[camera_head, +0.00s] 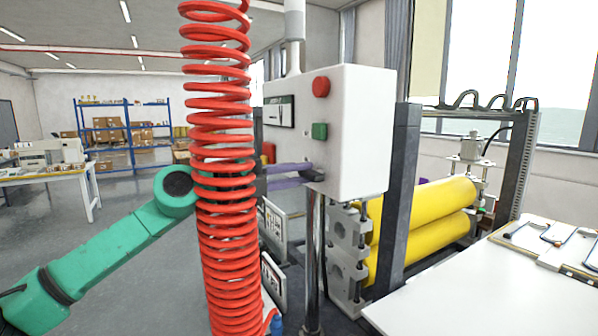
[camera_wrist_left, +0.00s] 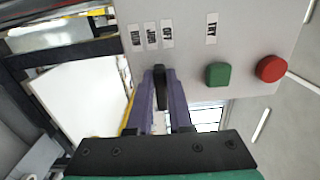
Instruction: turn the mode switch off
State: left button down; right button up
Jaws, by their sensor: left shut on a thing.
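The white control box (camera_head: 362,140) stands on a post in the middle of the head view. Its panel fills the upper part of the left wrist view (camera_wrist_left: 240,55). The mode switch, a black knob (camera_wrist_left: 160,86), is on this panel below several small labels (camera_wrist_left: 151,36). My left gripper (camera_head: 308,171) reaches the lower part of the panel from the left. In the left wrist view its purple fingers (camera_wrist_left: 161,92) are shut on the black knob, one on each side. The fingers partly hide the knob, and its exact setting is hard to read. My right gripper is out of view.
A green button (camera_head: 319,131) and a red button (camera_head: 321,87) sit above the switch. A red coiled hose (camera_head: 218,120) hangs in front of my left arm. Yellow rollers (camera_head: 425,215) and a white table (camera_head: 470,300) are at the right.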

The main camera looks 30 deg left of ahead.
pick_arm(q)
jog(key=shift+n, duration=0.3)
jog(key=c, duration=0.8)
grip_release()
jog(key=shift+s+a+f+b, duration=0.1)
jog(key=shift+s+f+b, duration=0.1)
jog(key=shift+b, duration=0.15)
jog(key=b+v, duration=1.3)
jog(key=v, duration=0.1)
jog(key=shift+a+r, duration=0.15)
